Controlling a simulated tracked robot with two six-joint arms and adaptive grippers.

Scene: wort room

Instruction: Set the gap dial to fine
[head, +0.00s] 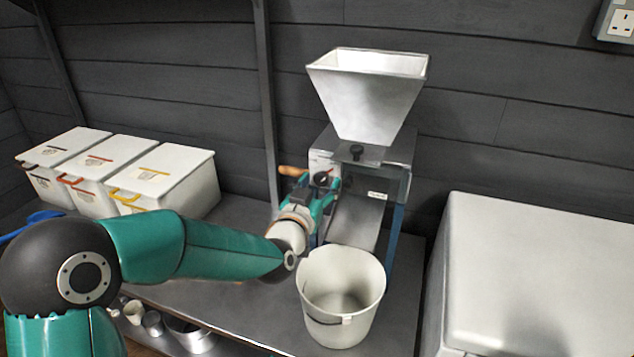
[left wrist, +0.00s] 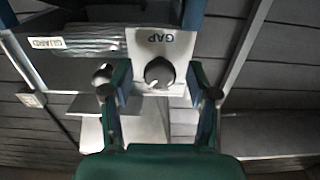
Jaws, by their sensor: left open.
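The gap dial (left wrist: 160,73) is a round black knob with a white pointer mark on a white plate (left wrist: 143,45) lettered GAP. In the left wrist view the picture is upside down, and the dial sits between the fingers of my open left gripper (left wrist: 161,90), with space on both sides. In the head view the dial (head: 322,179) is on the left face of the grain mill (head: 364,165), and my left gripper (head: 325,193) is right at it. I cannot tell which setting the pointer marks. My right gripper is not in view.
A white hopper (head: 368,95) tops the mill, with a wooden crank handle (head: 292,171) at its left. A white bucket (head: 341,300) stands in front. Several lidded bins (head: 165,172) are at the left, and a large white chest (head: 540,270) at the right.

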